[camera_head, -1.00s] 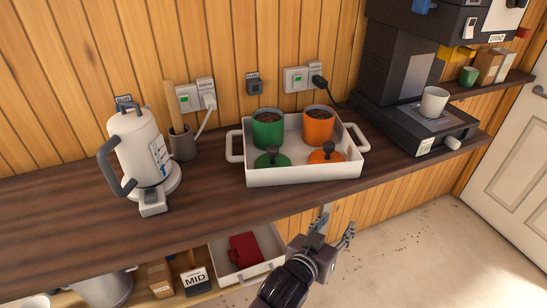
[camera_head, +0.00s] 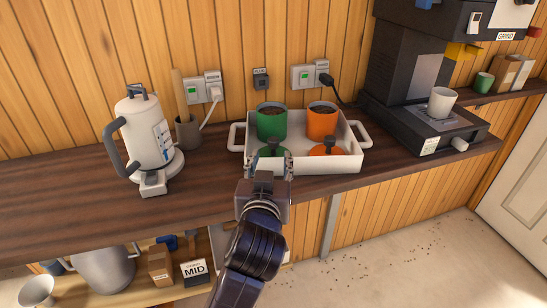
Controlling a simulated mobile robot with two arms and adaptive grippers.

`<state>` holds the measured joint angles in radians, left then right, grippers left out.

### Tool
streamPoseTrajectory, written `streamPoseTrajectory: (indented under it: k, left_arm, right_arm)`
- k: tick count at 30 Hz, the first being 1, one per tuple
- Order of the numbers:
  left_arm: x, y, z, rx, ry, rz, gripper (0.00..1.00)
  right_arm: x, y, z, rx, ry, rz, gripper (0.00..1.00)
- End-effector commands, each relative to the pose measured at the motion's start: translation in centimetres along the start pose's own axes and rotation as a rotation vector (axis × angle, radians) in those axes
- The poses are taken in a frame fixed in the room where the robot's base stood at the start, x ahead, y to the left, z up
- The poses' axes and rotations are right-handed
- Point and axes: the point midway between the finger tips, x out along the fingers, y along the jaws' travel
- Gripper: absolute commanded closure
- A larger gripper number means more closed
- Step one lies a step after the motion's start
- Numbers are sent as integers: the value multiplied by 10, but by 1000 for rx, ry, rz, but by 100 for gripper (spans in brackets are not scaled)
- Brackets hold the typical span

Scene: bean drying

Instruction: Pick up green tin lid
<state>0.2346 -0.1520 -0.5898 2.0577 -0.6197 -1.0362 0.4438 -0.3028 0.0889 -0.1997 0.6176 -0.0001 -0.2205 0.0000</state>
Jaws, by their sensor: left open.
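The green tin lid (camera_head: 281,152) with its dark knob lies at the front left of a white tray (camera_head: 322,165) on the wooden counter. My left gripper (camera_head: 270,164) is at the tray's front wall, in front of the lid. Its fingers are open and point toward the lid; they hide part of it. I cannot tell whether a finger touches the lid. The green tin (camera_head: 271,123) with dark contents stands behind the lid. My right gripper is not in view.
An orange tin (camera_head: 321,122) and orange lid (camera_head: 332,150) share the tray. A white kettle (camera_head: 144,135) and a grey cup (camera_head: 187,133) with a wooden handle stand left. A coffee machine (camera_head: 432,130) with a white cup (camera_head: 442,102) stands right. A shelf below holds a MID box (camera_head: 194,270).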

Motion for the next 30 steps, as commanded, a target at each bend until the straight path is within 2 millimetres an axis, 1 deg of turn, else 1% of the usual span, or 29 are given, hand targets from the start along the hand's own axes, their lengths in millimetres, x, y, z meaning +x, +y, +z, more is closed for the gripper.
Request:
streamPoseTrajectory:
  k: [3,9,15,19,24,27,30]
  left_arm:
    - [19,-1,-4,4,-1,-2,58]
    - [49,0,-2,4,-1,0,58]
    - [62,0,-1,2,-1,2,58]
    - [72,0,-2,4,-1,2,58]
    - [94,-1,-1,4,-2,1,58]
    - [104,0,1,3,-2,2,58]
    - [111,0,1,2,-1,3,58]
  right_arm:
    - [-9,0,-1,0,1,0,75]
    - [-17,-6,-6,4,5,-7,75]
    - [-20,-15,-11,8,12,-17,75]
    - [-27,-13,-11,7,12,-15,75]
    - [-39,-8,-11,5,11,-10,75]
    - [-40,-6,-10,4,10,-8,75]
    - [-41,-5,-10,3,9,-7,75]
